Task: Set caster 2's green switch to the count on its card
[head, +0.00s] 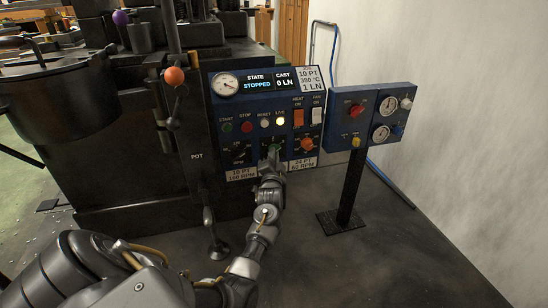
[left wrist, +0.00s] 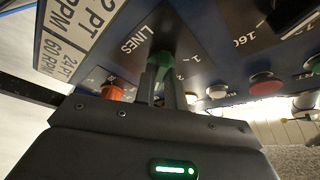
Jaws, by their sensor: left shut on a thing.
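The blue control panel (head: 240,108) is on the dark machine in the middle of the head view. Its green switch (head: 275,149) sits low on the panel, largely covered by my left gripper (head: 271,161). In the left wrist view the green switch (left wrist: 160,62) is beside the word LINES, and my left gripper's fingers (left wrist: 162,88) are shut on it. The switch's exact setting is hidden. The card (head: 312,78) at the panel's upper right reads 10 PT, about 380 °C, 1 LN. The display (head: 270,82) reads STOPPED and 0 LN. My right gripper is not in view.
An orange knob (head: 307,144) is close right of the green switch. Above are push buttons (head: 246,127) and a lit LIVE lamp (head: 281,121). A second panel on a post (head: 352,185) stands to the right. A pot (head: 65,100) is at left. Floor in front is clear.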

